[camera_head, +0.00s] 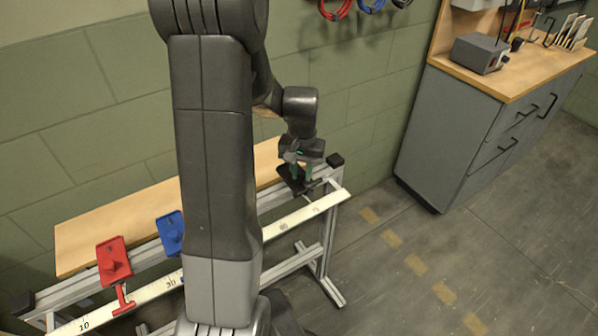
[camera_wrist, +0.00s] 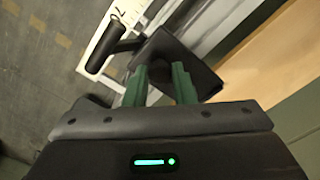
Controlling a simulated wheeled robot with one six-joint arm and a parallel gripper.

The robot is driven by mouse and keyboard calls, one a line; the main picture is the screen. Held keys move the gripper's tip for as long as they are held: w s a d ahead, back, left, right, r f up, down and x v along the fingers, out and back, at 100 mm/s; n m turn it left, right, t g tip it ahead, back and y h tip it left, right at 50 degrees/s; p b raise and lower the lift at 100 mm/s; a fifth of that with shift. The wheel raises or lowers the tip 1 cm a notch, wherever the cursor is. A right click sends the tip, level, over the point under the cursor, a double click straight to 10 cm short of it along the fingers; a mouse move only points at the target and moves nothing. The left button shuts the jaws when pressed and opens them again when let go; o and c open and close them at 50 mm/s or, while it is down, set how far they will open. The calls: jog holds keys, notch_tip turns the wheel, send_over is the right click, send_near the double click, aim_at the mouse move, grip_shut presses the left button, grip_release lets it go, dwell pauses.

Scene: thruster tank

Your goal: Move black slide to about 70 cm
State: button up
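The black slide (camera_head: 291,180) sits on the metal rail near its right end. In the wrist view the black slide (camera_wrist: 180,62) has a tilted dark plate and an arm ending in a black bar (camera_wrist: 99,57) over the white scale (camera_wrist: 126,12), close to a printed mark that looks like a 7. My gripper (camera_head: 301,172) is directly above the slide, pointing down. Its green fingers (camera_wrist: 160,85) stand apart over the plate. Whether they touch or grip its knob is hidden.
A red slide (camera_head: 115,262) and a blue slide (camera_head: 171,233) are on the rail to the left. The white scale strip (camera_head: 155,291) runs along the front. A wooden board (camera_head: 90,235) lies behind, near the wall. A grey cabinet (camera_head: 447,135) stands right, apart from the rail.

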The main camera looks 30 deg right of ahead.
jog(key=o, duration=0.4)
jog(key=shift+o, duration=0.2)
jog(key=shift+r, duration=0.1)
notch_tip(320, 180, up, 14)
jog(key=shift+f, duration=0.2)
dwell(0.3)
send_near(292, 187)
jog(key=d+f, duration=0.2)
jog(key=f, duration=0.3)
jog(key=shift+d+f, duration=0.15)
jog(key=shift+d, duration=0.25)
jog(key=shift+w+a+f, duration=0.1)
jog(key=shift+a, duration=1.3)
